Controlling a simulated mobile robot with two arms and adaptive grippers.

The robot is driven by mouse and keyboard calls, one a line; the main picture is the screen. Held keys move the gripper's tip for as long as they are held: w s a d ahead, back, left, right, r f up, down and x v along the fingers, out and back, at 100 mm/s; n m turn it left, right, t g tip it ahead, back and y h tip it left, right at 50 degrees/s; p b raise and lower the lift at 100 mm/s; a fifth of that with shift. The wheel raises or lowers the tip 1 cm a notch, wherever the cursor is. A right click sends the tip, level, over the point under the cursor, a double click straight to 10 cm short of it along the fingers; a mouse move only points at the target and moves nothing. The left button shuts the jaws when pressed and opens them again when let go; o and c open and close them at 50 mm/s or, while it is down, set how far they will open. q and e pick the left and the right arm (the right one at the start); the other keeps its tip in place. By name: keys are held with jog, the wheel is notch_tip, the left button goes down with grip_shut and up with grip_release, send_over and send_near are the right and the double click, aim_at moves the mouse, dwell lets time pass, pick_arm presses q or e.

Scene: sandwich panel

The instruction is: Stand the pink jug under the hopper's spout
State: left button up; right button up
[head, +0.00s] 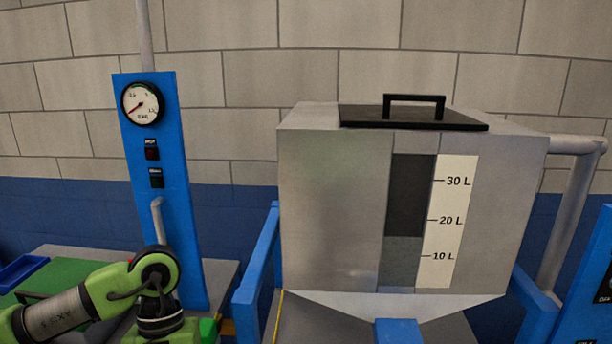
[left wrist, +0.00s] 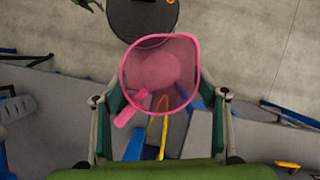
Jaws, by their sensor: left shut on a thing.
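The pink jug (left wrist: 160,75) shows in the left wrist view with its wide rim toward the camera and its handle at the lower left. My left gripper (left wrist: 160,98) has a finger on each side of the jug and is shut on it. In the head view my left arm comes in at the lower left, but its gripper and the jug are out of frame. The grey metal hopper (head: 330,200) stands at the centre right, with a tapering underside. Its spout is not visible in the head view. My right gripper is in neither view.
A blue gauge panel (head: 160,200) rises behind my left arm. Blue frame posts (head: 258,265) stand beside the hopper, and a grey pipe (head: 575,200) runs down at its right. A blue tray (head: 22,270) lies at the far left. Bare grey floor (left wrist: 265,45) shows in the wrist view.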

pick_arm(q)
jog(key=shift+s+d+r+m+y, duration=0.1)
jog(key=shift+s+m+y, duration=0.1)
jog(key=shift+m, duration=0.35)
jog(key=shift+s+d+m+y, duration=0.1)
jog(key=shift+m+y, duration=0.1)
jog(key=shift+m, duration=0.35)
jog(key=shift+d, duration=0.1)
